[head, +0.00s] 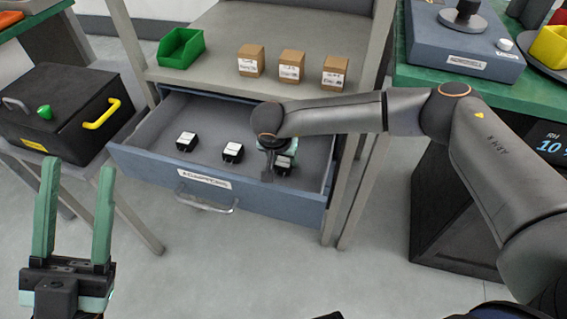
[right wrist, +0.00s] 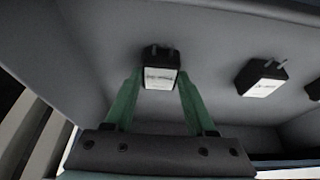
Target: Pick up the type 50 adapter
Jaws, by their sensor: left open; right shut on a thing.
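Three black adapters with white labels are in the open blue drawer (head: 270,197): a left adapter (head: 187,141), a middle adapter (head: 232,152) and a right adapter (head: 283,164). The label print is too small to read. My right gripper (head: 275,168) reaches down into the drawer at the right adapter. In the right wrist view that adapter (right wrist: 161,72) sits between the green fingertips, and the gripper is shut on it. Another adapter (right wrist: 262,77) lies apart from it there. My left gripper (head: 78,185) is open and empty at the lower left, away from the drawer.
Several cardboard boxes (head: 291,66) and a green bin (head: 181,48) stand on the shelf above the drawer. A black case (head: 62,115) with a yellow handle is at left. A rack post (head: 352,170) stands close to the drawer's right side. The floor in front is clear.

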